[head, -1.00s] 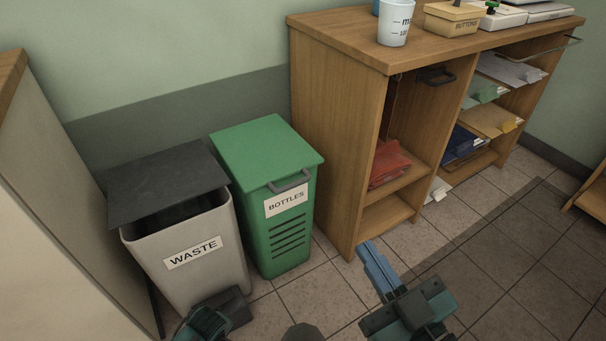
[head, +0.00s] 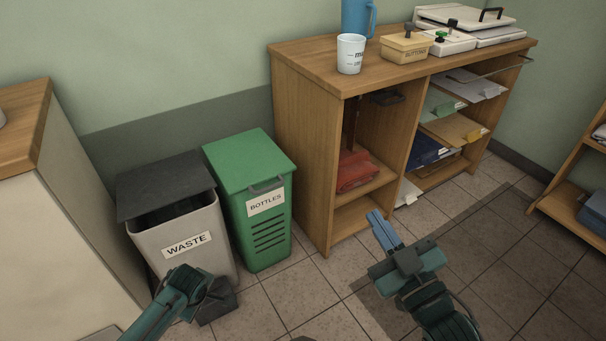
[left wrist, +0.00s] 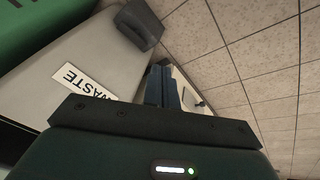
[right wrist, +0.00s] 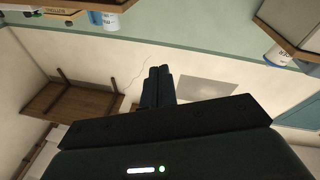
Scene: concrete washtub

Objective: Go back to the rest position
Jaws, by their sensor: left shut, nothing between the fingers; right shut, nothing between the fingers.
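My right gripper (head: 383,230) is in the lower right of the head view, in front of the wooden shelf unit, with its blue fingers together and nothing between them. Its closed fingers (right wrist: 158,86) also show in the right wrist view. My left arm comes in at the lower left of the head view, in front of the waste bin (head: 185,243); its fingertips are hard to make out there. In the left wrist view the left gripper's fingers (left wrist: 162,86) are shut and empty, with the waste bin beside them. Neither gripper touches anything that I can see.
A green bottles bin (head: 246,200) stands between the waste bin and the shelf unit (head: 305,160). A white cup (head: 351,54), a blue jug (head: 357,18) and a buttons box (head: 406,47) stand on top. A counter (head: 22,125) is at left. Floor at lower right is clear.

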